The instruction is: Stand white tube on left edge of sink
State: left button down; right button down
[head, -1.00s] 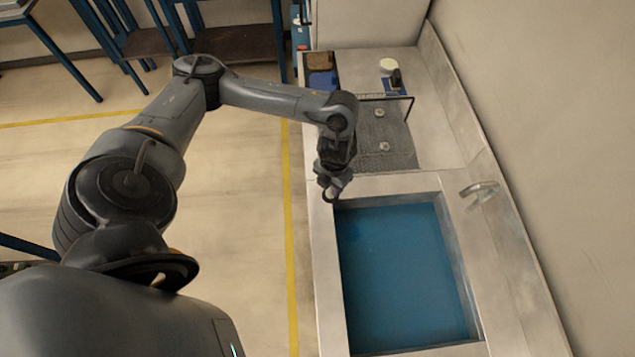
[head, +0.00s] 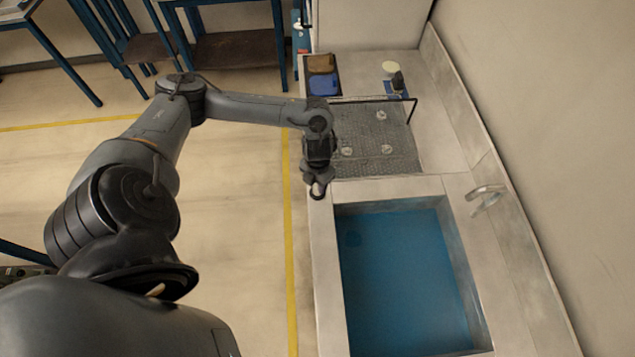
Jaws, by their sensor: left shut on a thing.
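The sink (head: 338,203) is a rectangular basin with blue inside, set in a pale counter at the right of the head view. Its left edge (head: 322,260) is a narrow pale strip that looks bare. My left gripper (head: 317,192) is above the strip near the sink's far left corner, pointing down. It is shut on a small whitish thing, seemingly the white tube (head: 318,187), mostly hidden by the fingers. I cannot tell whether the tube touches the counter. My right gripper is not in view.
A grey perforated mat (head: 385,160) with several small pale pieces and a dark wire frame (head: 413,108) lies beyond the sink. A metal faucet (head: 487,196) stands on the right. Blue and brown sponge-like blocks (head: 323,84) and a pale round item (head: 390,68) are farther back.

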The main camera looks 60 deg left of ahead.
pick_arm(q)
jog(key=shift+f, duration=0.15)
jog(key=shift+f, duration=0.15)
jog(key=c, duration=0.8)
grip_release()
jog(key=shift+r, duration=0.2)
